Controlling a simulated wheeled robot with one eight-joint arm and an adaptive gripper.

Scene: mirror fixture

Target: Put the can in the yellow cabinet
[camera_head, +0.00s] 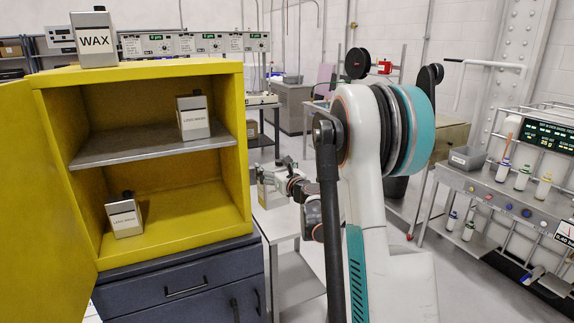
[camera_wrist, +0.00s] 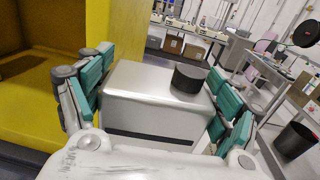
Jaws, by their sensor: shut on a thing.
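A silver rectangular can (camera_wrist: 140,82) with a black cap sits between the teal finger pads of my gripper (camera_wrist: 163,72), which is shut on it. In the head view my gripper (camera_head: 275,184) holds the can just right of the yellow cabinet (camera_head: 241,130), outside it. The can is small and partly hidden there. The cabinet's door stands open at the left. One similar can (camera_head: 193,118) stands on the upper shelf, and another (camera_head: 124,219) stands on the cabinet floor at the left.
A can marked WAX (camera_head: 94,40) stands on the cabinet's top. The grey shelf (camera_head: 150,146) divides the inside, with free room at its left and on the floor's right. Dark drawers (camera_head: 185,285) are below. A metal bench (camera_head: 480,190) with bottles stands at the right.

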